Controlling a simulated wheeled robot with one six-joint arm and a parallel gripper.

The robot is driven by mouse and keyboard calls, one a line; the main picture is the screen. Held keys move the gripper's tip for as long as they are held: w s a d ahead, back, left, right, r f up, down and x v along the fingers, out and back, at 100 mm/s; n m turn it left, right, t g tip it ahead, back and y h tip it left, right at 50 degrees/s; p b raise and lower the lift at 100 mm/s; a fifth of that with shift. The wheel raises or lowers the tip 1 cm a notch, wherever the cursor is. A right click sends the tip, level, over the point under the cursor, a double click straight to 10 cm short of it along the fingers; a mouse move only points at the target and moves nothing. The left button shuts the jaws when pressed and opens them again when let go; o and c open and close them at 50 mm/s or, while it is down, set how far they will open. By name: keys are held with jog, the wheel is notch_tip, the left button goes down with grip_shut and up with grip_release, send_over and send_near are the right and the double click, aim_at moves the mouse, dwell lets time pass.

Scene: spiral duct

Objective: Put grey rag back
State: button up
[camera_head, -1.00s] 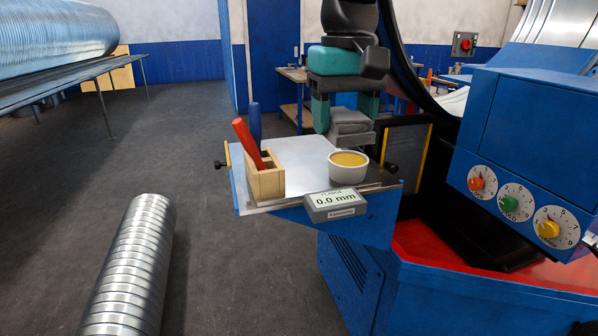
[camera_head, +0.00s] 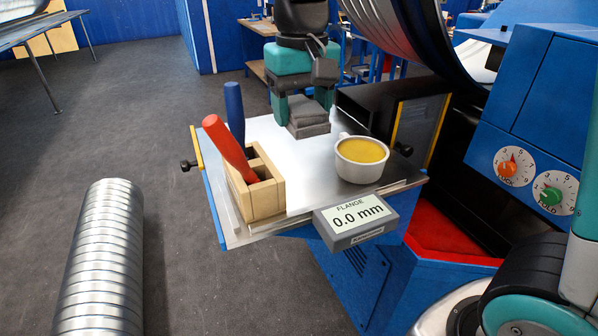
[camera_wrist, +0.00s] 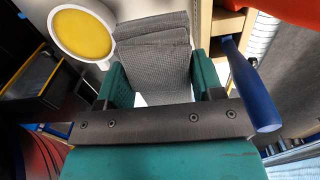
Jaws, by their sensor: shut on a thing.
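The grey rag (camera_head: 309,122) is a folded, textured cloth block. My gripper (camera_head: 303,103) is shut on it, with one teal finger on each side. In the head view the rag shows at the back of the shelf, over the far edge of a white sheet (camera_head: 285,150). I cannot tell whether it touches the sheet. In the wrist view the rag (camera_wrist: 155,62) sits between the fingers, with a white cup of yellow stuff (camera_wrist: 84,36) at its left and a blue-handled tool (camera_wrist: 252,88) at its right.
A wooden box (camera_head: 256,194) holds the red-handled tool (camera_head: 228,148) and the blue-handled one at the shelf's left. The cup (camera_head: 360,160) stands at the right. A gauge (camera_head: 355,218) reading 0.0 mm is at the front. The sheet's middle is clear. A spiral duct (camera_head: 100,260) lies on the floor.

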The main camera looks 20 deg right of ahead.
aim_at(302, 187)
notch_tip(302, 187, down, 13)
jog(key=shift+r+p, duration=0.1)
jog(key=shift+p, duration=0.25)
jog(key=o, duration=0.6)
notch_tip(302, 187, up, 12)
jog(key=shift+f+b, duration=0.2)
jog(key=shift+b, duration=0.15)
jog(key=s+a+f+n+y, duration=0.1)
jog(key=s+n, duration=0.1)
jog(key=s, duration=0.4)
jog(key=s+a+f+n+y, duration=0.1)
jog(key=s+a+n, duration=0.1)
jog(key=s, duration=0.4)
jog(key=s+a+f+n+y, duration=0.1)
jog(key=s+n+y, duration=0.1)
jog(key=s, duration=0.4)
jog(key=shift+s+a+f+n, duration=0.2)
jog(key=shift+s+a+n, duration=0.1)
jog(key=shift+n, duration=0.2)
